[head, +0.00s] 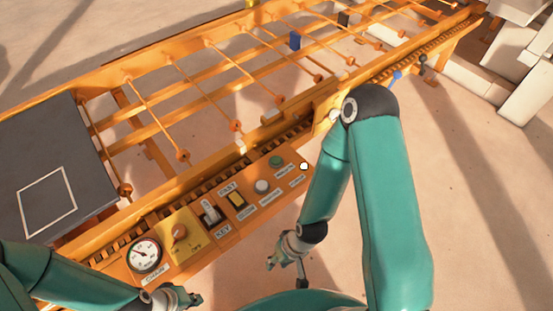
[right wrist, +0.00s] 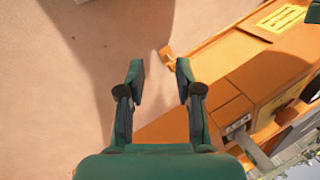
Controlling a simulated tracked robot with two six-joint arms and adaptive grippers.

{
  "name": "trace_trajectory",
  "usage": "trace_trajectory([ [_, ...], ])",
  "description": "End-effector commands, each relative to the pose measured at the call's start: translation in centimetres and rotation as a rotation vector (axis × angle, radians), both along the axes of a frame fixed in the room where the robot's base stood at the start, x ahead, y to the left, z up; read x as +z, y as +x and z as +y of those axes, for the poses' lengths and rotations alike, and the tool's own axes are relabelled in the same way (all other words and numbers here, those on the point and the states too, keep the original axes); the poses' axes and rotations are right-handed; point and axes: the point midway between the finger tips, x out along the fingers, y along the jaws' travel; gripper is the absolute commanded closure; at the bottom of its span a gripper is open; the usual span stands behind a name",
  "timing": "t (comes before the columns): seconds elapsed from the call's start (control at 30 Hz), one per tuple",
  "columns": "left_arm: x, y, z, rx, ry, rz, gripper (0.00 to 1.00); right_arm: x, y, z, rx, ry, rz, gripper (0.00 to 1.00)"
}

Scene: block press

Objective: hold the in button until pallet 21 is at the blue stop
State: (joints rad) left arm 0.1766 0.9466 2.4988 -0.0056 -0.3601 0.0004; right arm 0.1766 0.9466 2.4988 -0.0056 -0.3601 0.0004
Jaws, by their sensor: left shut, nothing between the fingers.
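The orange control panel (head: 225,222) carries a white round button (head: 262,187), a green button (head: 276,161) and another small white button (head: 303,166). Their labels are too small to read, so I cannot tell which is the in button. A blue block (head: 295,40) stands on the far part of the orange frame; I cannot tell if it is the blue stop. No pallet number is readable. My left gripper (head: 184,298) is shut and empty in front of the panel's left end. My right gripper (head: 285,262) is open and empty, apart from the panel; its fingers show in the right wrist view (right wrist: 160,78).
A dark plate with a white square outline (head: 88,150) lies on the left. Orange rails (head: 190,150) run behind. Floor in front is bare.

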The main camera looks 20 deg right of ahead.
Motion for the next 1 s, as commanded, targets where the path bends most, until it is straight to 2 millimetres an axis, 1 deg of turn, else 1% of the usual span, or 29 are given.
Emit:
trace_trajectory([
  [0.03,0.00,0.00,0.00,0.000,0.000,0.000,1.00,0.00,0.00,0.00,0.000,0.000,0.000,0.79],
  [0.1,0.00,0.00,0.00,0.000,0.000,0.000,1.00,0.00,0.00,0.00,0.000,0.000,0.000,0.90],
  [0.17,0.00,0.00,0.00,0.000,0.000,0.000,1.00,0.00,0.00,0.00,0.000,0.000,0.000,1.00],
  [1.0,0.00,0.00,0.00,0.000,0.000,0.000,1.00,0.00,0.00,0.00,0.000,0.000,0.000,1.00],
])
